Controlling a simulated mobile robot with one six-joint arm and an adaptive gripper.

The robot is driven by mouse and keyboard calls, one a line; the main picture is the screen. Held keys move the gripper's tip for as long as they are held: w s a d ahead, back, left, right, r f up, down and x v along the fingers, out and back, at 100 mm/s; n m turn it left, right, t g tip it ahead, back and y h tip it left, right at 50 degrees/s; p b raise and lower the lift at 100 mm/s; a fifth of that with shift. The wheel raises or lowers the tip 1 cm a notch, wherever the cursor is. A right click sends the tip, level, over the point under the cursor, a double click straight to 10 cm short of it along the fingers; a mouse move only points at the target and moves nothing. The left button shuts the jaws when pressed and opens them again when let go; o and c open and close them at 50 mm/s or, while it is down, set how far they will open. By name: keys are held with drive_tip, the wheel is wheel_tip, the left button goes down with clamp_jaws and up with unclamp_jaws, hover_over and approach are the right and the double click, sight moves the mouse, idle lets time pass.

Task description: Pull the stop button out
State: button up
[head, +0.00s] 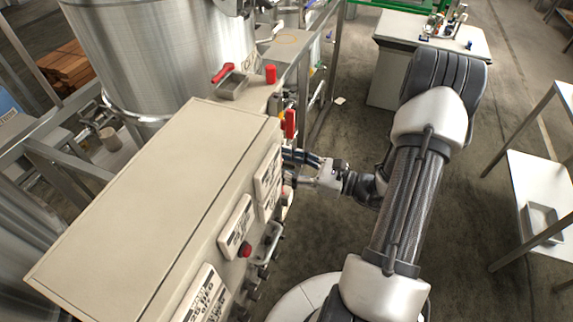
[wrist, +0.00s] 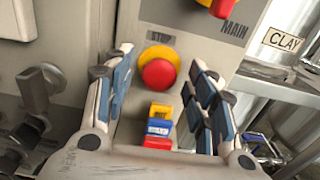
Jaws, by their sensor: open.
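The stop button (wrist: 158,73) is a round red mushroom head on a yellow base, under a STOP label, on the panel face in the wrist view. My gripper (wrist: 158,85) is open, with one blue-padded finger on each side of the button. The fingers look apart from the button, with panel showing between. In the head view my gripper (head: 296,168) reaches from the right to the side of the beige control cabinet (head: 165,190). The stop button is not clear to see there.
A red MAIN handle (wrist: 222,8) sits just above and right of the stop button. Red, yellow and blue blocks (wrist: 158,126) show below the button. A grey latch (wrist: 40,82) is at the left. Steel tank (head: 160,45) stands behind the cabinet; open floor lies right of it.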

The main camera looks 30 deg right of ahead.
clamp_jaws()
idle(0.8)
